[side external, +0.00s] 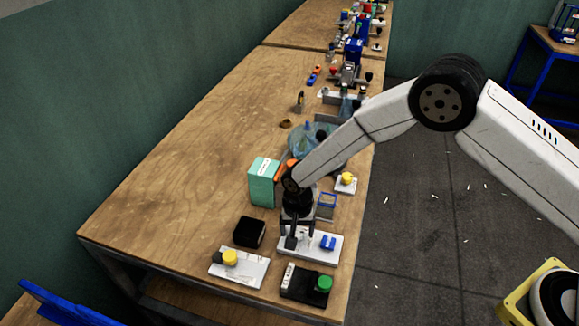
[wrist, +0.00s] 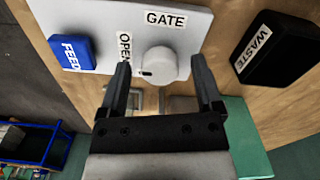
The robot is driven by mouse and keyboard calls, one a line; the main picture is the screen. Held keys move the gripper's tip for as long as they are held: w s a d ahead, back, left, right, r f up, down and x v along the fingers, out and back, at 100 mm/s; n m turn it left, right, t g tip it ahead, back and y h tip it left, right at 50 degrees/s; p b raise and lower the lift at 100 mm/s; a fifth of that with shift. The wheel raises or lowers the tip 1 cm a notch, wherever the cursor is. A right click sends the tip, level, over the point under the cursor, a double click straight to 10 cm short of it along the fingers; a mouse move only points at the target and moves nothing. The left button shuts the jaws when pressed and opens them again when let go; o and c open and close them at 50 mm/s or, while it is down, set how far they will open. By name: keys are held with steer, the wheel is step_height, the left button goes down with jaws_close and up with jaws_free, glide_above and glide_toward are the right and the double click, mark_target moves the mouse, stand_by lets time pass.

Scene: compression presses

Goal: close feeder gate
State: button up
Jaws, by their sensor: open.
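The gate control is a round white knob (wrist: 160,61) on a white plate (wrist: 95,15) in the wrist view. "GATE" is printed beside it and a partly covered "OPEN" label stands to its left. A dark mark on the knob's rim points down and left, near the "OPEN" side. My gripper (wrist: 160,66) is open, with one finger on each side of the knob and gaps between. Whether the fingertips are down at the knob's height I cannot tell. In the side view my gripper (side external: 298,238) is over the plate (side external: 330,256) and hides the knob.
A blue FEED button (wrist: 70,52) shares the plate. A black WASTE box (wrist: 282,48) lies to the right. Nearby are a yellow-button panel (side external: 238,268), a green-button panel (side external: 303,284) and a teal box (side external: 263,182). The table's left side is clear.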

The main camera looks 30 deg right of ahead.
jaws_close()
steer(key=shift+n, duration=0.3)
steer(key=n, duration=0.8)
steer(key=shift+n, duration=0.3)
steer(key=n, duration=0.4)
steer(key=shift+n, duration=2.4)
